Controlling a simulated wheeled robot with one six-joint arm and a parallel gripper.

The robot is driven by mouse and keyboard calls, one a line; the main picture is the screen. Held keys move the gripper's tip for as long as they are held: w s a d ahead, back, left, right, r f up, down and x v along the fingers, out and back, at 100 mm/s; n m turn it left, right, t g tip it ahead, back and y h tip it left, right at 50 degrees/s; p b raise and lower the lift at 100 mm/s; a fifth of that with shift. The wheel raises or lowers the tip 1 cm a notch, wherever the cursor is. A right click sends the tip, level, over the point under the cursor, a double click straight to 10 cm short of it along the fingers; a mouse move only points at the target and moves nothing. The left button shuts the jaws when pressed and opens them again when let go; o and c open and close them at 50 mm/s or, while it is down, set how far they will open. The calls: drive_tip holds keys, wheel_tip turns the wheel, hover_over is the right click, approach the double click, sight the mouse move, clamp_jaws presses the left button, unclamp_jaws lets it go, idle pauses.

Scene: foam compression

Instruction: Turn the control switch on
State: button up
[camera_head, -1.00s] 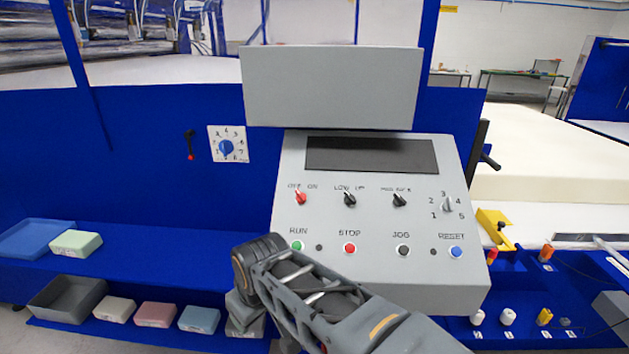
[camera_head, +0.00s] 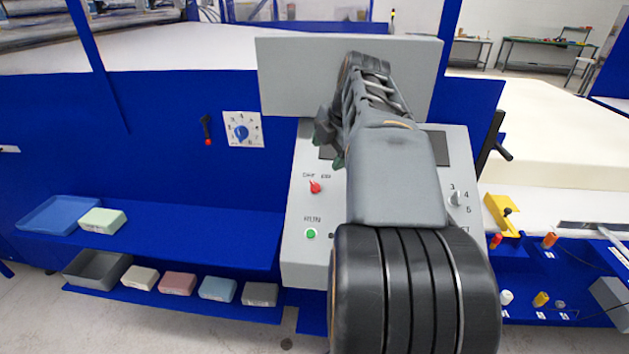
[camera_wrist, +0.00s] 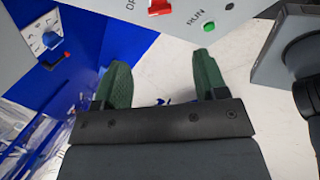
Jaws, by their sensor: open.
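The control switch is a red rotary knob (camera_head: 315,187) under the OFF and ON labels, at the upper left of the grey control panel (camera_head: 300,250). Its red handle (camera_wrist: 158,6) also shows at the top edge of the wrist view, partly cut off. In the head view my gripper (camera_head: 330,135) is in front of the panel's upper left, above the knob, mostly hidden by my arm. In the wrist view its green fingers (camera_wrist: 160,70) are apart with nothing between them, just short of the knob in the picture.
The green RUN button (camera_head: 311,234) lies below the knob. My arm hides most other panel controls. A blue dial (camera_head: 241,132) and a red-tipped lever (camera_head: 207,130) are on the blue wall at left. Foam blocks (camera_head: 178,284) sit on a low shelf.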

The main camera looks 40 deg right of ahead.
sight(315, 185)
drive_tip(key=p+x, duration=0.1)
drive_tip(key=x, duration=1.2)
drive_tip(key=shift+f, duration=0.1)
drive_tip(key=c, duration=0.9)
